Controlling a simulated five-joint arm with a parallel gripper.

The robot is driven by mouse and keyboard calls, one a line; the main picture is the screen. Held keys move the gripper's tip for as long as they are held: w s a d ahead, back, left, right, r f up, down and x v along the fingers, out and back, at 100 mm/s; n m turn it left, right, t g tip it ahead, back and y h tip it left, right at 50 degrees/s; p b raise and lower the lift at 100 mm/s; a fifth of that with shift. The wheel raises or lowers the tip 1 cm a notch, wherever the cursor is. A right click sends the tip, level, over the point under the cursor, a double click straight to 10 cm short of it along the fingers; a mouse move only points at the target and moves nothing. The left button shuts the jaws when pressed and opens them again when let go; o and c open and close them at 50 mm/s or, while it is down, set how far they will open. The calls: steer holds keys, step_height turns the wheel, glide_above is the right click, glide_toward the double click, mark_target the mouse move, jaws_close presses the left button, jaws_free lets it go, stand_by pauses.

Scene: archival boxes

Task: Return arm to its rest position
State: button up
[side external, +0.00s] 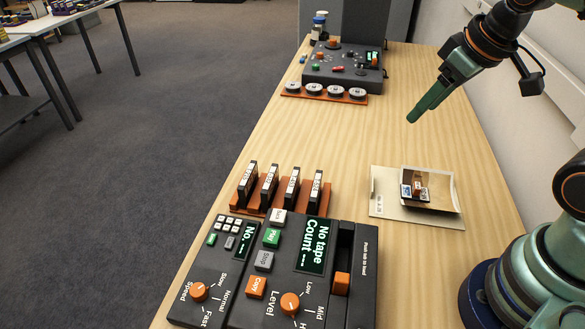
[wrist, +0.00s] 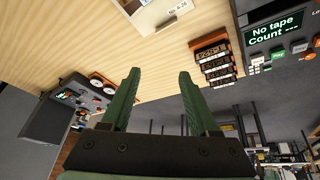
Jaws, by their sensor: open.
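My gripper (side external: 428,106) is raised above the wooden table (side external: 300,140), near its right side in the side external view. In the wrist view its two green fingers (wrist: 160,95) stand apart with nothing between them. My arm reaches in from the right edge of the side external view, and part of it lies outside the frame. The rest position itself is not marked in either view.
A tape console (side external: 312,290) reading "No tape" stands at the near end, with a rack of black tapes (side external: 282,188) behind it. A grey console (side external: 340,65) and a tray of reels (side external: 325,93) stand far. Mid-table is clear.

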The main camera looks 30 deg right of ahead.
steer(key=shift+s+a+r+m+t, duration=0.2)
steer(key=shift+a+r+m+t, duration=0.25)
steer(key=shift+r+m, duration=0.2)
stand_by(0.9)
